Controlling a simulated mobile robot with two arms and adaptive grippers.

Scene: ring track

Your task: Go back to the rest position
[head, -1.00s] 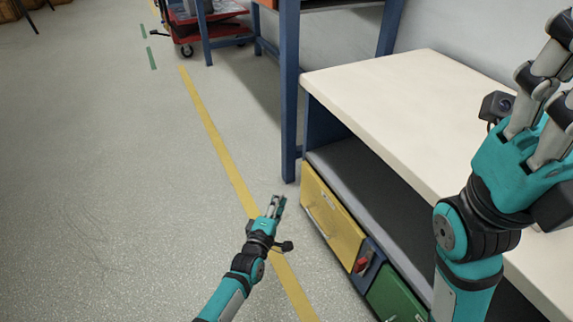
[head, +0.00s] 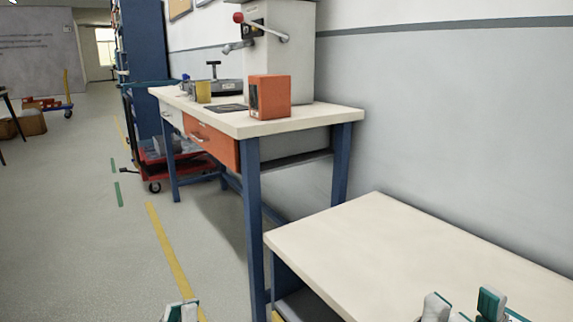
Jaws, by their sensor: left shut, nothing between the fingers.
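My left gripper (head: 182,312) shows at the bottom edge, left of centre, over the floor by the yellow line. Only its tips are in view; it is shut and empty. Part of my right gripper (head: 462,306) shows at the bottom right, in front of the low cream-topped bench (head: 385,245).
A taller workbench (head: 300,122) with blue legs stands ahead, bearing an orange box (head: 270,97) and a grey machine (head: 290,50). A red trolley (head: 190,172) stands behind it. A yellow line (head: 168,250) runs along the floor.

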